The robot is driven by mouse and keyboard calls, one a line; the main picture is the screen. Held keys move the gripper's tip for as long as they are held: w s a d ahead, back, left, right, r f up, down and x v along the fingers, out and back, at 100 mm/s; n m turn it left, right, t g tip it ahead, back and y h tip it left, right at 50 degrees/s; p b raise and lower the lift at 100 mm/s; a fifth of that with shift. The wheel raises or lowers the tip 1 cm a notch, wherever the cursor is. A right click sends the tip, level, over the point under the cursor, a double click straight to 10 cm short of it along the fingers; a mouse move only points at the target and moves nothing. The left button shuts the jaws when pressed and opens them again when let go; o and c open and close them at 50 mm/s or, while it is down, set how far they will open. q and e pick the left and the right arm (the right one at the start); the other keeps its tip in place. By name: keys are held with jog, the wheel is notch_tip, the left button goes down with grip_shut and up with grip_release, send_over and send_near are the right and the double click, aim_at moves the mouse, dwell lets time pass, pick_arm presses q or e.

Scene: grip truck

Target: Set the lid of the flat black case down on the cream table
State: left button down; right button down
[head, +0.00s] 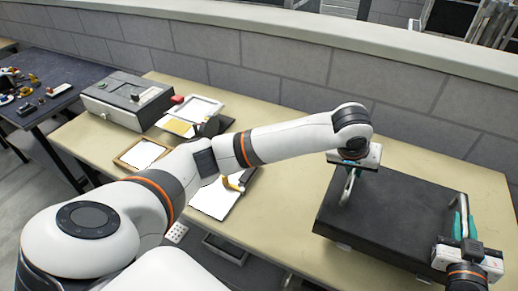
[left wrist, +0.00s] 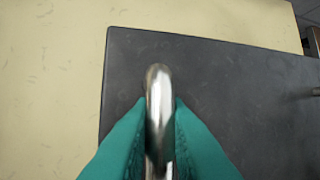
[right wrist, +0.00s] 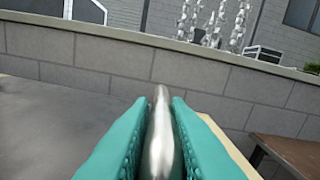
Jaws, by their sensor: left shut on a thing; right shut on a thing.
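The flat black case lid (head: 400,222) is at the right end of the cream table (head: 290,235). Its dark top also fills much of the left wrist view (left wrist: 250,110). My left gripper (head: 350,172) is shut on a metal handle (left wrist: 158,100) at the lid's left side, with a green finger on each side of it. My right gripper (head: 461,228) is shut on another metal handle (right wrist: 161,125) at the right side. The lid looks about level and very close to the table; I cannot tell whether it touches. What lies under it is hidden.
A grey control box (head: 125,98), a wooden frame (head: 140,153) and white trays (head: 190,112) stand on the table's left part. A dark table (head: 45,90) is further left. A grey block wall (head: 300,65) runs behind. Cream surface behind the lid is clear.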

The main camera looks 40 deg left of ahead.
pick_arm(q)
jog(key=shift+w+a+f, duration=0.1)
jog(key=shift+f, duration=0.2)
pick_arm(e)
jog(key=shift+a+f, duration=0.1)
jog(key=shift+f, duration=0.25)
pick_arm(q)
jog(key=shift+d+r, duration=0.2)
jog(key=shift+r, duration=0.05)
pick_arm(e)
jog(key=shift+s+d+r, duration=0.1)
jog(key=shift+d+r, duration=0.05)
jog(key=shift+d, duration=0.05)
pick_arm(q)
jog(key=shift+a+f, duration=0.1)
jog(key=shift+f, duration=0.1)
pick_arm(e)
jog(key=shift+a, duration=0.1)
